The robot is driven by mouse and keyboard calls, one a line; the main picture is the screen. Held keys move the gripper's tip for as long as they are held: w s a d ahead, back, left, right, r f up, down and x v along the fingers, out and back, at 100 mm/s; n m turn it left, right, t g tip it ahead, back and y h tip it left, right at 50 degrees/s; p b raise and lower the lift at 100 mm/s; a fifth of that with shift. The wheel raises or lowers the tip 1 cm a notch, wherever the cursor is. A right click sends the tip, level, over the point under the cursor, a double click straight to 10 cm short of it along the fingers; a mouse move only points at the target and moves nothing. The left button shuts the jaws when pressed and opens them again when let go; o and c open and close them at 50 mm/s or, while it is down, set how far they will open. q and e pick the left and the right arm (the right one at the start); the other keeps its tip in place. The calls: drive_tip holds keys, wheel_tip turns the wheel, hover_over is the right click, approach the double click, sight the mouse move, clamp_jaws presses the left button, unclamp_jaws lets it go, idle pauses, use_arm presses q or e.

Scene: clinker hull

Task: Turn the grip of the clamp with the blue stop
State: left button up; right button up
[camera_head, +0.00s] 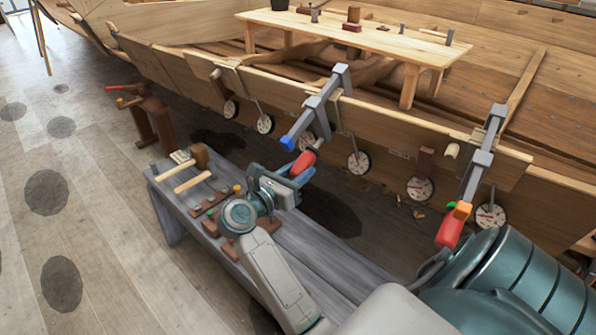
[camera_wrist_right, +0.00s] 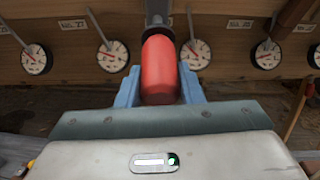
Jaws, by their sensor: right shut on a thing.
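The clamp with the blue stop (camera_head: 287,143) sits over the edge of the hull plank, its grey bar slanting down towards me. Its red grip (camera_head: 303,161) hangs at the lower end. My right gripper (camera_head: 302,173) is at this grip. In the right wrist view the red grip (camera_wrist_right: 160,70) stands between the two blue fingers of my right gripper (camera_wrist_right: 160,88), which is shut on it. The fingers partly hide the grip's sides. My left gripper is not in view.
A second clamp (camera_head: 484,157) with an orange stop (camera_head: 462,210) and red grip (camera_head: 449,231) is at the right. A grey bench (camera_head: 172,220) with a mallet (camera_head: 200,157) lies below my right arm. Several round dials (camera_head: 358,162) hang along the hull. A wooden table (camera_head: 375,38) stands behind.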

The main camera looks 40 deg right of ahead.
drive_tip(key=shift+n+g+h, duration=0.3)
drive_tip(key=shift+n+g, duration=0.6)
drive_tip(key=shift+g, duration=0.2)
drive_tip(key=shift+n+g, duration=0.7)
drive_tip(key=shift+w+n+g+h, duration=0.1)
drive_tip(key=shift+n+g+h, duration=0.2)
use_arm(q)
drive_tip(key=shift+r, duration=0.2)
use_arm(e)
drive_tip(key=shift+n+g, duration=0.3)
drive_tip(key=shift+g, duration=0.1)
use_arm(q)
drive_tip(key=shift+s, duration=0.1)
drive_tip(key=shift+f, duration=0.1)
use_arm(e)
drive_tip(key=o, duration=1)
